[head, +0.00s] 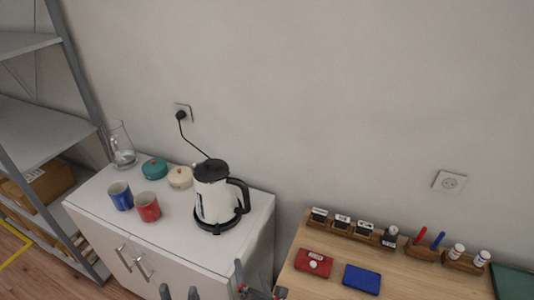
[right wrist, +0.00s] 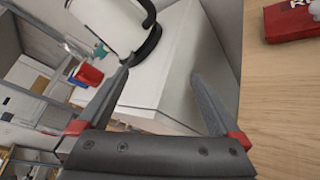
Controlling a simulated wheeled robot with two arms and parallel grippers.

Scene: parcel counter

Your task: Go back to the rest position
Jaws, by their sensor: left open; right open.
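My left gripper (head: 179,292) shows only its fingertips at the bottom edge of the head view, apart and with nothing between them. My right gripper (head: 260,280) is at the bottom edge to its right, in front of the gap between the white cabinet (head: 247,222) and the wooden counter (head: 300,284). In the right wrist view its two fingers (right wrist: 161,75) are spread and empty, with the white cabinet behind them. Most of both arms is out of view.
A white kettle (head: 215,198), a blue mug (head: 120,196), a red mug (head: 147,207) and a glass jug (head: 122,150) stand on the cabinet. Stamps (head: 342,222), a red case (head: 313,263) and a blue pad (head: 361,279) lie on the counter. A metal shelf (head: 40,130) stands left.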

